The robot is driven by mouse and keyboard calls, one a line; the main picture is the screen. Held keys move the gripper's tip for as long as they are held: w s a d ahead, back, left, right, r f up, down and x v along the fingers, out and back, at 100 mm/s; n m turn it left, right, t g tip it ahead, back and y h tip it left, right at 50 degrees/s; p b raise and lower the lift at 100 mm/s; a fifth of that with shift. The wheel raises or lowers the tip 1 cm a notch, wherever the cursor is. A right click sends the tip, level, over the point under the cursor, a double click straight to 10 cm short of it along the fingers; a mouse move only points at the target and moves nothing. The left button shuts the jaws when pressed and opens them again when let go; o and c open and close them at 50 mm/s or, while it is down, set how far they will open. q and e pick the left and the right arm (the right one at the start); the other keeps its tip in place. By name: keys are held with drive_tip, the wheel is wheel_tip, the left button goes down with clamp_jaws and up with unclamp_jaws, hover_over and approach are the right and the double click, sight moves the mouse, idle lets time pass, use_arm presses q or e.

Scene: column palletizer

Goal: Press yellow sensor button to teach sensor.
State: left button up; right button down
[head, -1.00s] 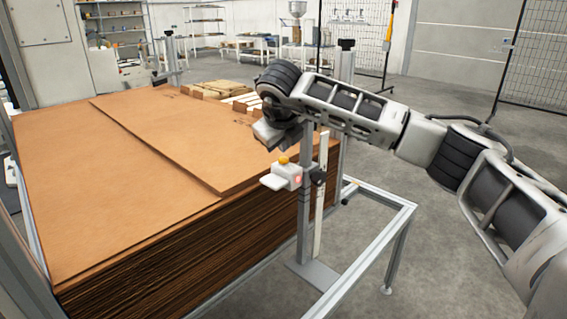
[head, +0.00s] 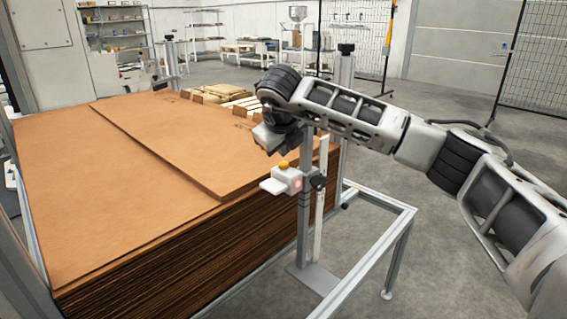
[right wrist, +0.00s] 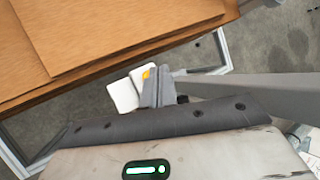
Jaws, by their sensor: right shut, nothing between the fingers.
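The yellow button (head: 284,164) is a small dome on top of a white sensor box (head: 284,180). The box is clamped to an upright metal post and has a red light on its side. My right gripper (head: 269,139) is just above and slightly left of the button, pointing down, with a small gap in the head view. In the right wrist view its shut fingers (right wrist: 157,90) are empty and partly cover the white sensor box (right wrist: 124,94); the yellow button (right wrist: 146,73) shows beside their tips. Contact cannot be told there. My left gripper is out of view.
A tall stack of brown cardboard sheets (head: 120,190) stands left of the sensor, close to it. A metal frame (head: 375,235) extends at the right of the post. Open grey floor lies beyond, with shelves (head: 115,40) and mesh fencing (head: 535,60) farther back.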

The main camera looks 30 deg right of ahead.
idle(0.8)
drive_tip(key=shift+f, duration=0.15)
drive_tip(key=shift+f+b, duration=0.3)
drive_tip(key=shift+b, duration=0.15)
drive_tip(key=shift+f+b, duration=0.3)
drive_tip(key=shift+f, duration=0.05)
idle(0.4)
drive_tip(key=shift+r, duration=0.1)
drive_tip(key=shift+r+p, duration=0.35)
drive_tip(key=shift+r, duration=0.35)
